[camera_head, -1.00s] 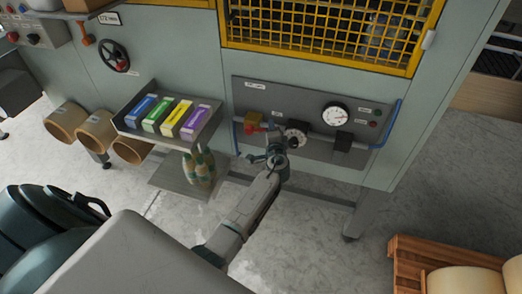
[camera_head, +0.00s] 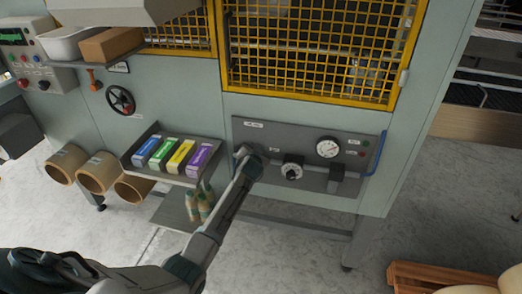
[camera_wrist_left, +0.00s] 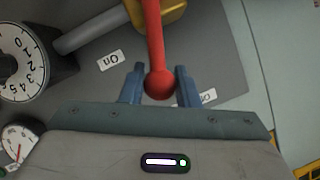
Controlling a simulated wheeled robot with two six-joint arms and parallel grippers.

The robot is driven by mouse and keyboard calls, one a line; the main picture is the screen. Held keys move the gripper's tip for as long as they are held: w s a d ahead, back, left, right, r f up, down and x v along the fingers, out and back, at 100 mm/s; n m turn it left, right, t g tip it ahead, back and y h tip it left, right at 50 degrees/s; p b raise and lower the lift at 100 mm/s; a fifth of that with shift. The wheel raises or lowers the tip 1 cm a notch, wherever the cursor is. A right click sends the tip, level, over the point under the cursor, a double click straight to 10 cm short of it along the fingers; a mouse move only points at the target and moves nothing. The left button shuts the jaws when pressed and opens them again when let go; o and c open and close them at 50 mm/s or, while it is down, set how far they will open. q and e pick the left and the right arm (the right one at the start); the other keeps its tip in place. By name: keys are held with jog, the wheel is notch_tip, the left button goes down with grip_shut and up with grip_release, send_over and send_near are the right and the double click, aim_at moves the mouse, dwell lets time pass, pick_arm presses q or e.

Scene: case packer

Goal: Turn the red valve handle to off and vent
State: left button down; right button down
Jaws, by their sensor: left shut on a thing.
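The red valve handle (camera_wrist_left: 154,40) has a round red ball at its end and runs up to a yellow valve body (camera_wrist_left: 174,14) in the left wrist view. My left gripper (camera_wrist_left: 160,82) is shut on the handle near the ball, one blue finger on each side. A label reading "On" (camera_wrist_left: 110,60) lies left of the handle; a second label (camera_wrist_left: 208,96) is partly hidden behind the right finger. In the head view my left arm covers the valve and handle on the grey panel (camera_head: 310,185). My right gripper is not in view.
A black-and-white dial (camera_head: 292,170) and a pressure gauge (camera_head: 328,148) sit right of the valve. A blue pipe (camera_head: 376,152) edges the panel. A shelf of coloured boxes (camera_head: 130,160) juts out to the left. A yellow mesh guard (camera_head: 310,92) is above.

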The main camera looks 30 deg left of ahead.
pick_arm(q)
jog(key=shift+s+a+r+n, duration=0.15)
jog(key=shift+a+n, duration=0.15)
jog(key=shift+a, duration=0.15)
jog(key=shift+s+a+n+h+p, duration=0.1)
jog(key=shift+a+n+h+p, duration=0.4)
jog(key=shift+a+n+h, duration=0.1)
jog(key=shift+s+a+n, duration=0.1)
jog(key=shift+a+n, duration=0.2)
jog(key=shift+a, duration=0.05)
jog(key=c, duration=1.1)
grip_release()
jog(key=shift+a, duration=0.1)
